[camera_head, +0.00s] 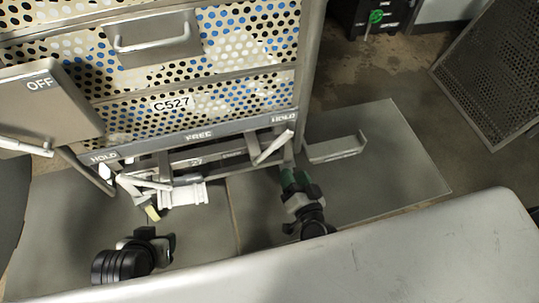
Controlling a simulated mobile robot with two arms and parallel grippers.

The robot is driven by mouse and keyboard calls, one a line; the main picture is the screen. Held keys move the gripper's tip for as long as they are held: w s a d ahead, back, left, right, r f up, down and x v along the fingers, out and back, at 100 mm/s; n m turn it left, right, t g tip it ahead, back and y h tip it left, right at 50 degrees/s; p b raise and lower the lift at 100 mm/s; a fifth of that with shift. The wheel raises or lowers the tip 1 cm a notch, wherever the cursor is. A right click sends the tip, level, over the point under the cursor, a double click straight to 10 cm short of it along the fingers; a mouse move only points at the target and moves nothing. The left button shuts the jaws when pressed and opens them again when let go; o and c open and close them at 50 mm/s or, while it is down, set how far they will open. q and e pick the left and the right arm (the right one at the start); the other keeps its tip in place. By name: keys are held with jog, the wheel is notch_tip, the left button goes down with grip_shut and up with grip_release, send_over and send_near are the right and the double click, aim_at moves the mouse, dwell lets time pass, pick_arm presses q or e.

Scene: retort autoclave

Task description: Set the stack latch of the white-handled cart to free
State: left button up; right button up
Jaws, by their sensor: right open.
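The cart (311,70) carries a stack of perforated trays with a C527 label. A grey bar (235,132) along its lower edge reads HOLD at the left, FREE in the middle and HOLD at the right. A pale lever (273,147) slants up toward the right HOLD. A white grip (185,194) shows low under the cart. I cannot tell for certain which part is the stack latch.
A grey panel marked OFF (50,105) juts in at left. A pale-tipped link (152,213) hangs under the cart's left side. A metal bracket (338,149) lies right of the cart on a grey floor plate (400,165). A perforated panel (490,75) stands at right.

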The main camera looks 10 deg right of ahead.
aim_at(282, 143)
jog(key=shift+m+t+h, duration=0.3)
jog(key=shift+m+t, duration=0.1)
jog(key=shift+m, duration=0.2)
jog(key=w, duration=0.3)
jog(key=w+r+b, duration=0.1)
jog(key=w, duration=0.2)
jog(key=w+b, duration=0.1)
jog(key=w, duration=0.3)
jog(key=shift+a+r, duration=0.3)
jog(key=shift+a, duration=0.1)
jog(key=shift+w, duration=0.6)
pick_arm(q)
jog(key=w+r+t, duration=0.2)
jog(key=r, duration=0.1)
jog(key=w+r+t+h, duration=0.1)
jog(key=shift+w+d+r+t, duration=0.3)
jog(key=shift+w+d+t, duration=0.05)
jog(key=shift+d+t, duration=0.05)
pick_arm(e)
grip_shut()
